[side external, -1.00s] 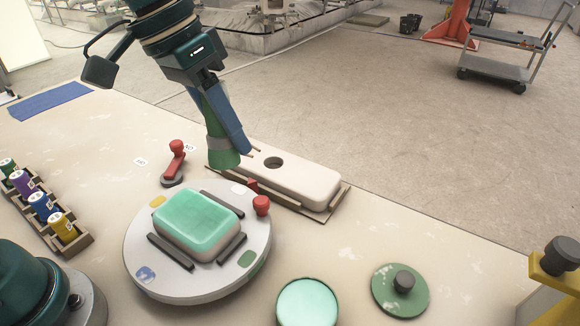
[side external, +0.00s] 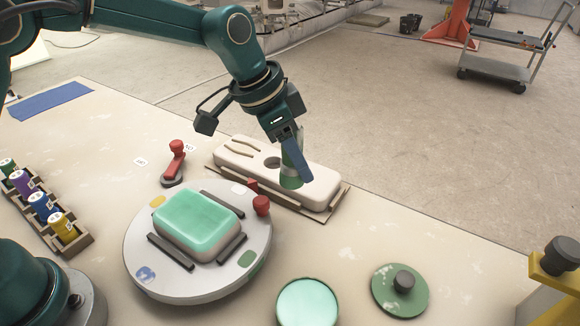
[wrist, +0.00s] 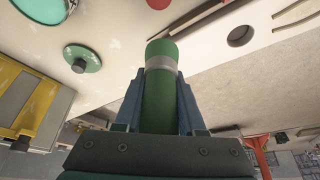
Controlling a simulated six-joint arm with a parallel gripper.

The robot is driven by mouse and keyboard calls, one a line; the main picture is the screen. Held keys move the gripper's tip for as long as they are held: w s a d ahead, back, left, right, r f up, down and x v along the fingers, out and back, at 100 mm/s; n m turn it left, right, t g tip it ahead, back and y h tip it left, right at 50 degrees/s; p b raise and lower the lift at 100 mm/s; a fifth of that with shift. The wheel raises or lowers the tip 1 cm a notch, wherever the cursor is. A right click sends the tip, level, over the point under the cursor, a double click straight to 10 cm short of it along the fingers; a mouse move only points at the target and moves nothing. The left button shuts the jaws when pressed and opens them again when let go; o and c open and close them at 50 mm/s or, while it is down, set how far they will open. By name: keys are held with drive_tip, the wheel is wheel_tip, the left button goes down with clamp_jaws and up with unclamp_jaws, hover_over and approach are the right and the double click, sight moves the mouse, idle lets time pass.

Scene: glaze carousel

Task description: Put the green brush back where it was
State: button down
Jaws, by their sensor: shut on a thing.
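My gripper (side external: 298,163) is shut on the green brush (side external: 290,183), whose grey band and green end show between and beyond the blue fingers. In the wrist view the brush (wrist: 161,100) lies along the middle of my gripper (wrist: 160,78). In the side view the brush end appears over the right half of a pale block (side external: 322,190). The block has a round dark hole (side external: 272,162) left of the brush and wavy grooves at its left end. The hole (wrist: 240,36) shows right of the brush in the wrist view. I cannot tell whether the brush touches the block.
A round turntable (side external: 145,270) in front carries a green-topped block (side external: 197,220). A red-knobbed lever (side external: 176,160) stands behind it. A green-filled pot (side external: 307,303) and a green lid (side external: 400,290) are at front right. A rack of coloured spools (side external: 75,240) stands left.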

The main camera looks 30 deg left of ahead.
drive_tip(key=d+f, duration=0.2)
drive_tip(key=d, duration=0.1)
drive_tip(key=d+f, duration=0.2)
drive_tip(key=d, duration=0.1)
drive_tip(key=s+d+f, duration=0.1)
drive_tip(key=d+f, duration=0.1)
drive_tip(key=d, duration=0.1)
drive_tip(key=shift+d, duration=0.2)
drive_tip(key=shift+f, duration=1.85)
drive_tip(key=shift+f, duration=0.1)
drive_tip(key=c, duration=0.5)
unclamp_jaws()
